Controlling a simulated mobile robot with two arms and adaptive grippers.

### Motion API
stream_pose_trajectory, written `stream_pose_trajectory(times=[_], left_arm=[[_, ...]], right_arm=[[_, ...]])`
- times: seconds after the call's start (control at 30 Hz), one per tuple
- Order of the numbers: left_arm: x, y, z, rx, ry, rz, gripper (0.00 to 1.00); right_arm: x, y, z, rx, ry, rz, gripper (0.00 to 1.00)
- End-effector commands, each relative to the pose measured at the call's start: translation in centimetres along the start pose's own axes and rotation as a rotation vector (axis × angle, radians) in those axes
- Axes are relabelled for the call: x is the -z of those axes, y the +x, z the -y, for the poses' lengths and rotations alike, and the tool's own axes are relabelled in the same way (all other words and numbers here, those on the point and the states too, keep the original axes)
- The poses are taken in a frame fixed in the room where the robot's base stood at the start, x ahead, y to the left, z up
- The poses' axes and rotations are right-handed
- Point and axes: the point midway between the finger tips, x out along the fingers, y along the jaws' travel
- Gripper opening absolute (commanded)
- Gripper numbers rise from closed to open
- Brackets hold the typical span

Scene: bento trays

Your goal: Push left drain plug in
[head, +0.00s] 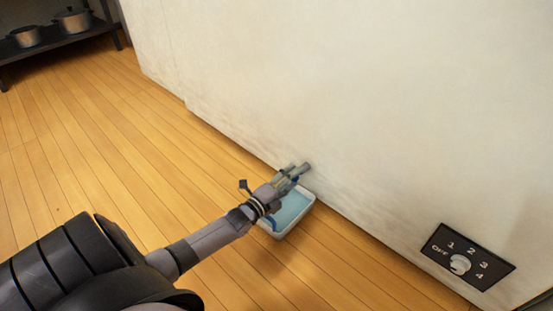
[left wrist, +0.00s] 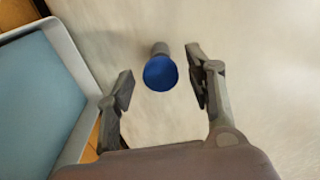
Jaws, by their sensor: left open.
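The drain plug (left wrist: 160,73) shows in the left wrist view as a round blue face on the end of a short grey pipe (left wrist: 160,49) at the pale wall. My left gripper (left wrist: 159,70) is open, one finger on each side of the plug, with visible gaps to both. In the head view, my left gripper (head: 291,176) reaches from the left to the foot of the wall, above a white tray. There the gripper largely hides the plug. My right gripper is not in view.
The white tray (head: 310,209) of light blue liquid stands on the wooden floor against the wall. A black dial panel (head: 484,265) is on the wall at right. Pots (head: 74,20) stand on a dark shelf at far left. The floor between is clear.

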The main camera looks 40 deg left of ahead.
Motion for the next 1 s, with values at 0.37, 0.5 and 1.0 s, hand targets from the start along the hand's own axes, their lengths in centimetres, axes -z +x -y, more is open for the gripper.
stream_pose_trajectory(times=[0.37,0.5,1.0], left_arm=[[0.0,-7.3,-0.1,-0.003,0.001,0.000,0.49],[0.0,-9.1,-0.1,-0.002,0.000,0.000,0.49],[0.0,-10.1,0.0,0.000,0.001,0.000,0.49]], right_arm=[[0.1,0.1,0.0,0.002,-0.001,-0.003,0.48],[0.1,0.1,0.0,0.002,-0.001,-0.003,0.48],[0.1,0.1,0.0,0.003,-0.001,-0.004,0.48]])
